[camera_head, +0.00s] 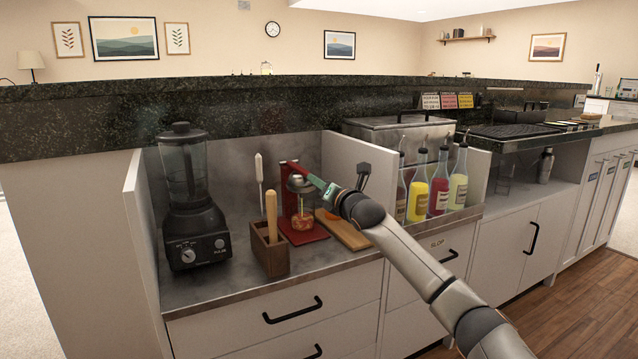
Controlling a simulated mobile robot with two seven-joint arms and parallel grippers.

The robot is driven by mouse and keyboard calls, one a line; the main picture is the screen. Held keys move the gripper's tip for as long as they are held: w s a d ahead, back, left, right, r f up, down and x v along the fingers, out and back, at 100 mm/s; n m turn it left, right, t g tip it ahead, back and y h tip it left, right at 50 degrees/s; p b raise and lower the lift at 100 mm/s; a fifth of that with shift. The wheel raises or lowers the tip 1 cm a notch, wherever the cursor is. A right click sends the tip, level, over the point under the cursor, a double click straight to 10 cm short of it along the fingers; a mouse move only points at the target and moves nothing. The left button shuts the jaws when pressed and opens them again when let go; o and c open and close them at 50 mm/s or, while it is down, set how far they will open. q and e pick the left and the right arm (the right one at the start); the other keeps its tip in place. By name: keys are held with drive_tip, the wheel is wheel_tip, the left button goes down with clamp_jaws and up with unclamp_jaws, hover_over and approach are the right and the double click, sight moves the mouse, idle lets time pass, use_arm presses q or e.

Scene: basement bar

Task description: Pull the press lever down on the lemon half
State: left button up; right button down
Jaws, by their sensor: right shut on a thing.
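The red citrus press (291,207) stands on the counter by the back panel, on a red base (303,235). Its metal cup (299,184) sits above a small glass (302,224) with orange-red contents. The press lever (317,182), red with a green end, slopes down to the right from the top of the post. My right gripper (334,193) is shut on its green end. The jaws are small and partly hidden by my wrist. I cannot make out the lemon half in the press. My left gripper is not in view.
A wooden board (350,235) with an orange piece lies right of the press, under my right arm. A wooden holder (269,252) with a muddler and a blender (189,200) stand to the left. Several bottles (439,185) stand to the right. The front left counter is clear.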

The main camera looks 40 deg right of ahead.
drive_tip(key=shift+f, duration=0.25)
drive_tip(key=c, duration=0.8)
unclamp_jaws()
drive_tip(key=shift+o, duration=0.7)
drive_tip(key=shift+r, duration=0.1)
drive_tip(key=p+v, duration=0.1)
drive_tip(key=v, duration=1.1)
drive_tip(key=shift+s, duration=0.25)
